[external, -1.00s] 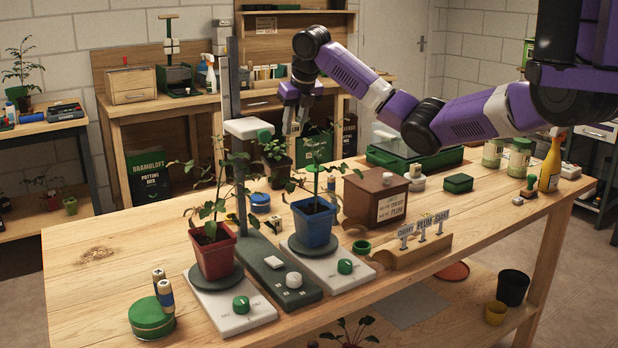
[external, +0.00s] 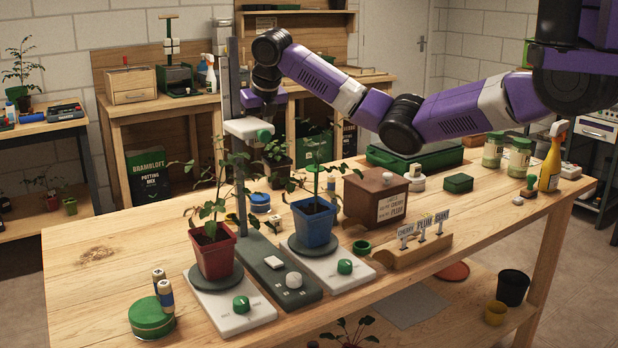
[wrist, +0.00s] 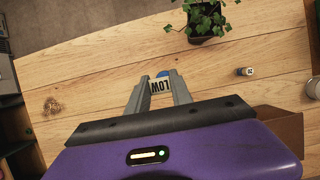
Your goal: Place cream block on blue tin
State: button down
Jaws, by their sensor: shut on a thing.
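The cream block (wrist: 161,87), lettered LOW, is between the fingertips of my gripper (wrist: 160,94) in the wrist view, and the gripper is shut on it. The blue tin (external: 260,202) stands on the bench behind the grey post in the external view. In the wrist view a bit of blue (wrist: 163,74), likely the tin, shows just past the block, which hides the rest. In the external view my fingers and the block are hidden behind the white lamp head. I cannot tell the gap between block and tin.
The grey post with its white head (external: 247,128) stands close by. Potted plants in a red pot (external: 215,258) and a blue pot (external: 314,223) are in front. A dark pot (wrist: 203,36) and a brown box (external: 374,199) are near. Bare bench lies at left.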

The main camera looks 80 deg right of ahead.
aim_at(257, 195)
notch_tip(257, 195, down, 14)
jog(key=shift+r, duration=0.1)
dwell(0.4)
jog(key=c, duration=1.1)
grip_release()
jog(key=shift+c, duration=0.2)
jog(key=v, duration=1.2)
jog(key=shift+w, duration=0.1)
